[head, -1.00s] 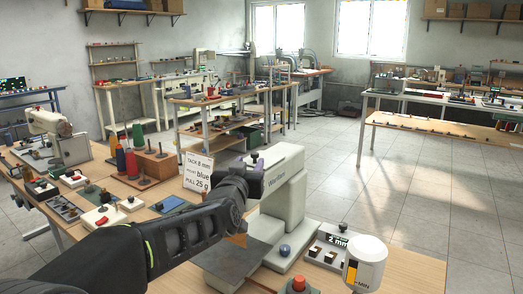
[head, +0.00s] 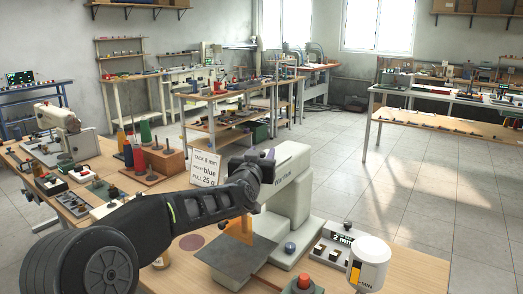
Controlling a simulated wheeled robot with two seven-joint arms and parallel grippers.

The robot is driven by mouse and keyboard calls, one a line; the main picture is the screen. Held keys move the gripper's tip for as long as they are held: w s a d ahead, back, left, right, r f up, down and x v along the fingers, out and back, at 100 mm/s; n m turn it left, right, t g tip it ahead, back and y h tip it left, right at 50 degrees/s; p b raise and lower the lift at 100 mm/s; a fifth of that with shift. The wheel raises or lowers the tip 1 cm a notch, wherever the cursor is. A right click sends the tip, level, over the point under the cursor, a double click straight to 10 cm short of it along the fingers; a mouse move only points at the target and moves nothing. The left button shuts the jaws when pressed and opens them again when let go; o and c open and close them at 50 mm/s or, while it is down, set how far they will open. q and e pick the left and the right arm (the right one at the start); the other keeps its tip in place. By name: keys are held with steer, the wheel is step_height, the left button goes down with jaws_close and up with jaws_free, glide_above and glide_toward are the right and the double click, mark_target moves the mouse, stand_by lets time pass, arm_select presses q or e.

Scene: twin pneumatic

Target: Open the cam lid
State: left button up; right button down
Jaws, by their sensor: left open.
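The white machine (head: 294,193) stands on the near bench, with an upright column, an arm reaching left and a pale base. My left arm comes in from the lower left and crosses in front of the machine's arm. My left gripper (head: 265,160) is open at the machine's head end, level with its upper part. Gripper and wrist hide much of that end, so I cannot make out the cam lid or tell whether the jaws touch anything. An orange piece (head: 240,229) shows below the wrist, above a dark grey plate (head: 236,257). My right gripper is out of view.
A sign card (head: 206,169) stands behind my forearm. Thread spools (head: 145,133) stand to the left. The bench's right front is bare.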

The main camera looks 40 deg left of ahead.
arm_select(q)
steer(key=shift+w+a, duration=0.15)
steer(key=shift+w, duration=0.15)
steer(key=shift+c, duration=0.5)
jaws_close()
stand_by(0.8)
